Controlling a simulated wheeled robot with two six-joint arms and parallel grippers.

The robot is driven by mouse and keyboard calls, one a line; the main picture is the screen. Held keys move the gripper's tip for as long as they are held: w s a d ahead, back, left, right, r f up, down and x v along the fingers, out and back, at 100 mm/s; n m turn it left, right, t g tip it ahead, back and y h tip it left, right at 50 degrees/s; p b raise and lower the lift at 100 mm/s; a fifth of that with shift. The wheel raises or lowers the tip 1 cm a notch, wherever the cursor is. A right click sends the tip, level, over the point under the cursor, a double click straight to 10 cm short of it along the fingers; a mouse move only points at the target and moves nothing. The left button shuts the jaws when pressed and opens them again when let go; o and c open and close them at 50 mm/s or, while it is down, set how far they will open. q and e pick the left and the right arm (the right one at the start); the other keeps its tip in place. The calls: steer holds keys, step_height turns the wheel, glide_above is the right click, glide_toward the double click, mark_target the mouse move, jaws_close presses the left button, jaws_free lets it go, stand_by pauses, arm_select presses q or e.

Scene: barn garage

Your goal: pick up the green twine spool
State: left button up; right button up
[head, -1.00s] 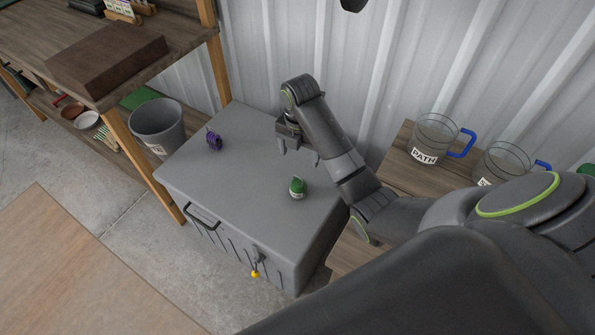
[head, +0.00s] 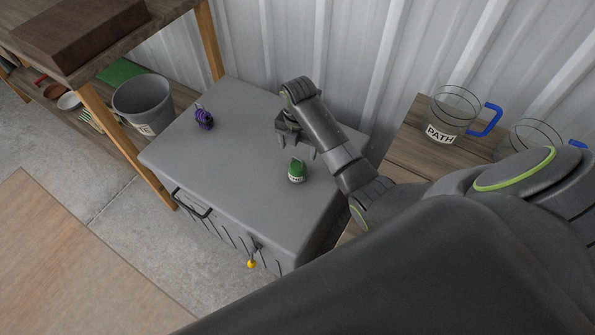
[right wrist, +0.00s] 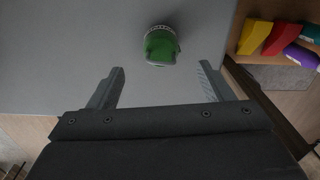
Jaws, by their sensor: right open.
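The green twine spool (head: 297,171) stands on the grey lid of a chest (head: 232,170), right of the lid's middle, with a pale label band on it. In the right wrist view the spool (right wrist: 160,46) lies ahead of the gap between the fingers, near the middle. My right gripper (head: 293,145) is over the lid, just behind and slightly left of the spool in the head view. In the right wrist view its fingers (right wrist: 162,84) are spread apart with nothing between them. My left gripper is not in view.
A grey bucket (head: 143,102) is on the shelf at left. A clear jug with a blue handle (head: 452,118) is on the wooden surface at right. The corrugated wall closes the back.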

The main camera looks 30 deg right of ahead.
mark_target(298, 164)
step_height(298, 164, down, 4)
steer(key=shift+f, duration=0.15)
steer(key=shift+f+b, duration=0.65)
steer(key=shift+f, duration=2.15)
steer(key=c, duration=1.1)
